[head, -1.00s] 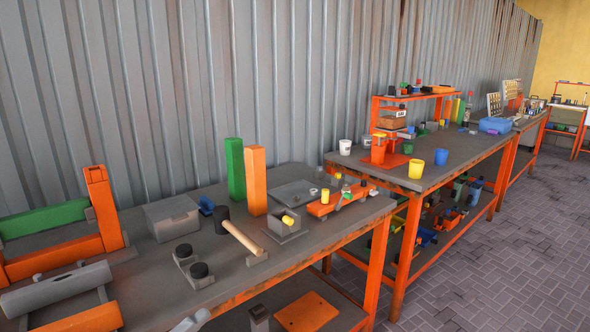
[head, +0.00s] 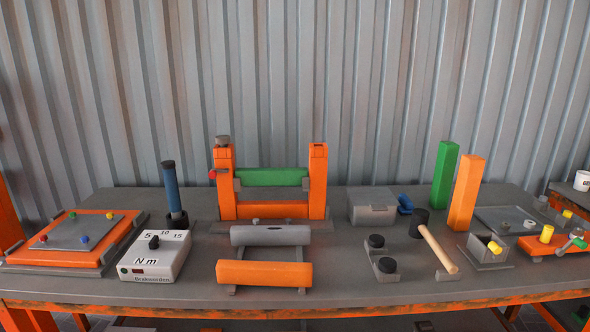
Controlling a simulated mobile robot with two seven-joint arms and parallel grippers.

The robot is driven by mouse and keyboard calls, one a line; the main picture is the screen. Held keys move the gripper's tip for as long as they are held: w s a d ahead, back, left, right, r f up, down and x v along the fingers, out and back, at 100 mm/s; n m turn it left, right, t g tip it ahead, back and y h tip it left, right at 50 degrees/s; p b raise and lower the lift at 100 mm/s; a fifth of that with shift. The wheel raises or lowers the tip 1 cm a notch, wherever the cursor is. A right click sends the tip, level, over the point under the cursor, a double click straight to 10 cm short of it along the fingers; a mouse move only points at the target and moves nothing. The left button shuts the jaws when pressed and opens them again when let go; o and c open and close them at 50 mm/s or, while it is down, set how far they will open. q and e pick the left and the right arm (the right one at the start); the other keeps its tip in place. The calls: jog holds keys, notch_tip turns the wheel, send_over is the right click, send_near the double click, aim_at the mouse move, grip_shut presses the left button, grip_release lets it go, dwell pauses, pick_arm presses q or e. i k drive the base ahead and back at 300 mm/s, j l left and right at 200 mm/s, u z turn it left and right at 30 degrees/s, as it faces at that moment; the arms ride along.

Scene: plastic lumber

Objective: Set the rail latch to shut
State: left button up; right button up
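An orange upright frame (head: 270,211) stands on the grey workbench in the head view, with a green rail (head: 271,177) held between its two posts. A grey knob (head: 222,140) sits on top of the left post, and a small red knob (head: 212,174) sticks out at that post's left side. A small grey block (head: 305,184) touches the right post at the rail's end. I cannot tell which of these parts is the rail latch, or its setting. Neither of my grippers is in view.
In front of the frame lie a grey bar (head: 270,235) and an orange bar (head: 264,273). A torque box (head: 154,258) and an orange plate (head: 65,239) stand left. A grey box (head: 373,205), a mallet (head: 438,248) and upright green (head: 445,175) and orange (head: 466,192) planks stand right.

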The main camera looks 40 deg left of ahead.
aim_at(213, 175)
jog(key=u, duration=1.7)
